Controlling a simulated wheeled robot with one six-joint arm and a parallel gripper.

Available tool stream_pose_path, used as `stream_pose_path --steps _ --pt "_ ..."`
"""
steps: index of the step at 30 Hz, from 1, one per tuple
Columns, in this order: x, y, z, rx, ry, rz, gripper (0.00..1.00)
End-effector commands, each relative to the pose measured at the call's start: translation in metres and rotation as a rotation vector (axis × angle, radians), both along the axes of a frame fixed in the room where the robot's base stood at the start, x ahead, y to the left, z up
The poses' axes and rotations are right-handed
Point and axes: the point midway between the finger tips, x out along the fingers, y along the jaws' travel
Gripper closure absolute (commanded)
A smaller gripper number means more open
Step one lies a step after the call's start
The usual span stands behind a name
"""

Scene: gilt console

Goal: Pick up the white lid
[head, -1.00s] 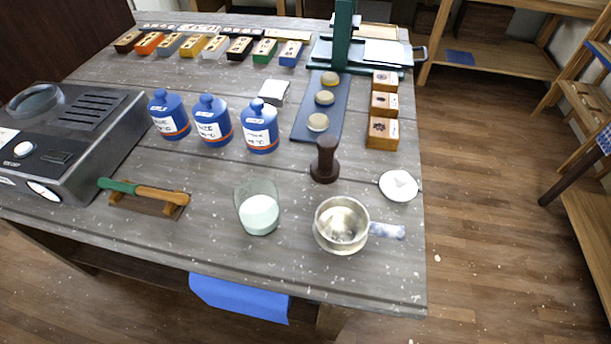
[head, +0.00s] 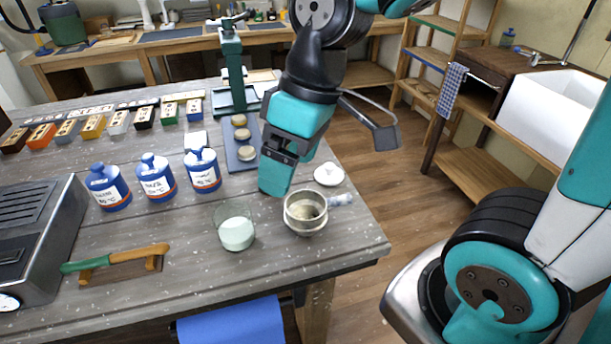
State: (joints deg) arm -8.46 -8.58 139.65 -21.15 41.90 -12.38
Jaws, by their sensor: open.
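The white lid (head: 329,174), round with a small knob on top, lies on the grey wooden table near its right edge. It stands just behind and right of the metal pot (head: 305,222), whose handle points right. My gripper (head: 284,178), teal and black, points down over the table to the left of the lid, apart from it in the picture. It is open, and I see nothing held in it. The near finger shows clearly; the other is mostly hidden. My arm covers part of the table behind it.
A glass of white stuff (head: 237,232) stands left of the pot. Several blue bottles (head: 157,180) stand further left. A green stand (head: 233,70) rises behind, near a dark strip with discs (head: 241,158). The table's right edge is close to the lid.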

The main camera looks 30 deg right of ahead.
Motion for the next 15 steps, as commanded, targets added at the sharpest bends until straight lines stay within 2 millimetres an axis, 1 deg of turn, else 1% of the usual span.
stream_pose_path --steps 1,2,3,5,6,9,10,12,15 --pt "0.032 -0.022 0.005 -0.04 -0.001 -0.013 0.12" --pt "0.049 -0.037 0.004 -0.065 -0.006 -0.01 0.12" --pt "0.07 -0.057 0.001 -0.099 -0.009 -0.005 0.12" --pt "0.096 -0.089 -0.004 -0.148 -0.007 0.006 0.12" --pt "0.111 -0.11 -0.009 -0.177 -0.003 0.015 0.12" --pt "0.135 -0.156 -0.021 -0.235 0.014 0.037 0.12" --pt "0.139 -0.167 -0.025 -0.248 0.019 0.044 0.12" --pt "0.146 -0.185 -0.032 -0.268 0.029 0.057 0.12" --pt "0.15 -0.197 -0.043 -0.282 0.039 0.068 0.12"
